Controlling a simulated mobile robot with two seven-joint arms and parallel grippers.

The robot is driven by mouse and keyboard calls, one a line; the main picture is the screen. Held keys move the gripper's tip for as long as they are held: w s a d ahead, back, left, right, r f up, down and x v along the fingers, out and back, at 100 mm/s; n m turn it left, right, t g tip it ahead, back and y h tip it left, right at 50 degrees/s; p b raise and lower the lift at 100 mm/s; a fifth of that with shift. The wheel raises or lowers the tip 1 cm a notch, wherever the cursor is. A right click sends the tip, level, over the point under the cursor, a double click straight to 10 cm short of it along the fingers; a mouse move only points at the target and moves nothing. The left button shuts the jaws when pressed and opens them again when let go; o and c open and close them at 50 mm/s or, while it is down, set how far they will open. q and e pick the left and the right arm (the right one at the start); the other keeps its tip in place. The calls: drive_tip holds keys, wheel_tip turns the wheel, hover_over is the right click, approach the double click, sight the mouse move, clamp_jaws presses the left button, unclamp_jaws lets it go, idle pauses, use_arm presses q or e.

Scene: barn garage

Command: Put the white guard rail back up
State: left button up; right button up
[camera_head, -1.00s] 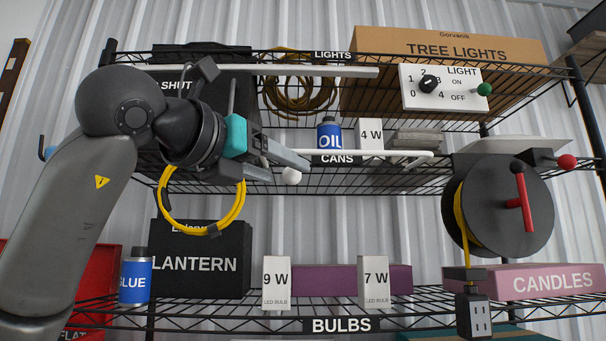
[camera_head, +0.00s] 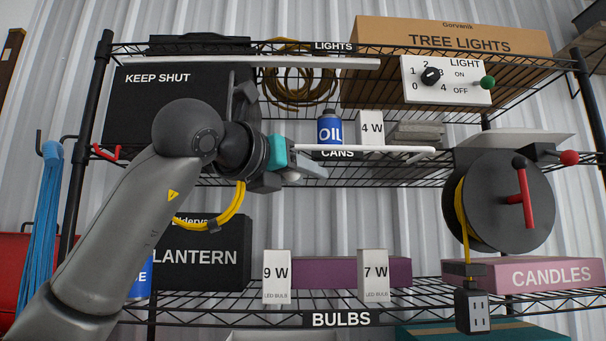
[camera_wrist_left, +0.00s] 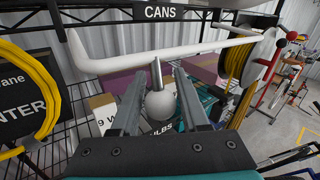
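The white guard rail (camera_head: 385,149) runs level along the front of the CANS shelf, just in front of the oil can (camera_head: 330,131). In the left wrist view the rail (camera_wrist_left: 170,54) spans the upper part, with bent ends. A metal stem below it carries a white ball knob (camera_wrist_left: 161,104), partly hidden in the head view. My left gripper (camera_head: 312,172) is at the knob. In the left wrist view its fingers (camera_wrist_left: 160,95) stand apart on either side of the knob, with slight gaps visible. My right gripper is not in view.
Another white bar (camera_head: 300,62) crosses the LIGHTS shelf above. A yellow cable loop (camera_head: 222,222) hangs close below my left wrist. A cable reel (camera_head: 500,215) with a red handle stands right of the rail. Bulb boxes (camera_head: 276,277) stand on the shelf below.

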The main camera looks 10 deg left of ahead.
use_arm(q)
clamp_jaws()
idle(1.0)
